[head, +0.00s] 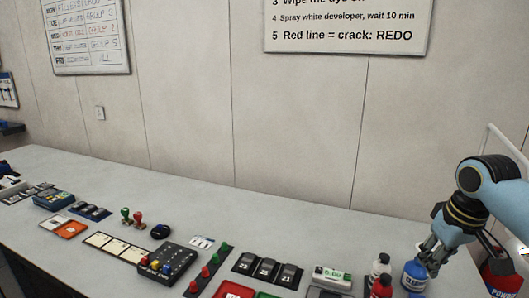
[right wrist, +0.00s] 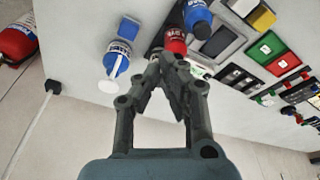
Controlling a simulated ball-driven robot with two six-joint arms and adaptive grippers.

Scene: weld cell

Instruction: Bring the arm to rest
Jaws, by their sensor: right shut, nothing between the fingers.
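My right arm comes in from the right in the head view. My right gripper (head: 430,262) points down over the right end of the grey bench (head: 200,215), by a blue container (head: 413,279). In the right wrist view the right gripper (right wrist: 168,62) has its fingertips together with nothing held between them. Its tips overlap the picture of a red bottle (right wrist: 176,42); I cannot tell whether they touch it. The left gripper shows in neither view.
Small bottles, including a red one (head: 381,287), stand near the gripper. A display device (head: 332,276) and dark switches (head: 267,269) lie left of them. A red extinguisher (head: 503,281) is at the far right, also in the wrist view (right wrist: 16,38). The bench's back strip is clear.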

